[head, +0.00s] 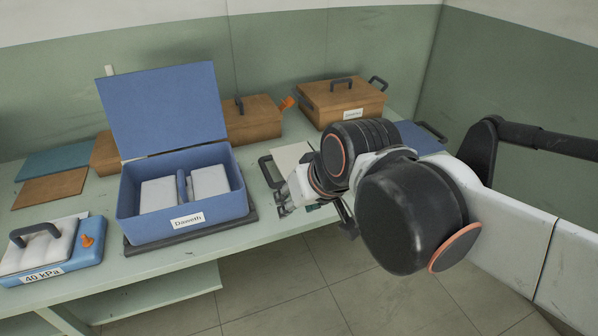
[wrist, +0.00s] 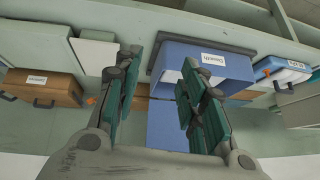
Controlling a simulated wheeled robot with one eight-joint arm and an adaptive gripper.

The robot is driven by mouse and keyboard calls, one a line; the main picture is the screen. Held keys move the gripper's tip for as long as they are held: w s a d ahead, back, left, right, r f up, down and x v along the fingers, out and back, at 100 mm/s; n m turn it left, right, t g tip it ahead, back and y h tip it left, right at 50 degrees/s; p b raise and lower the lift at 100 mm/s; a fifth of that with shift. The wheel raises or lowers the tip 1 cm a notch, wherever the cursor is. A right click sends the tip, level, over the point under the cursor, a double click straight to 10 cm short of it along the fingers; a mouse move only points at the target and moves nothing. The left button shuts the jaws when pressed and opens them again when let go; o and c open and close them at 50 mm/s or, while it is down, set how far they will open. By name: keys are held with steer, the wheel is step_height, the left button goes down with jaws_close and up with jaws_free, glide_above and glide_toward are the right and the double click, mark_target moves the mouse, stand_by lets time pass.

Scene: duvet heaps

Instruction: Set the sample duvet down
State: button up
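No piece in view is clearly marked as the sample duvet. Two pale padded blocks (head: 209,181) lie inside the open blue box (head: 187,222), either side of a dark blue upright piece. A pale quilted pad (head: 52,250) with a dark handle lies on a blue base (head: 88,260) labelled "40 kPa", at the lower left. My gripper (head: 316,204) is right of the blue box, near the table's front edge, partly hidden by my wrist. In the wrist view my gripper's (wrist: 160,58) teal-padded fingers are apart, with nothing visible held between them.
The box's blue lid (head: 163,107) stands raised at its back. Brown cases (head: 342,103) stand along the wall. A flat teal panel (head: 60,160) and a brown panel (head: 50,188) lie at the left. A cream panel (head: 292,158) lies behind my gripper. Open floor lies in front.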

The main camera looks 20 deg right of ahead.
steer(key=shift+h, duration=0.5)
steer(key=s, duration=0.1)
steer(key=s+d+f, duration=0.1)
steer(key=s+d, duration=0.1)
steer(key=s, duration=0.1)
steer(key=shift+f, duration=0.2)
steer(key=shift+c, duration=0.6)
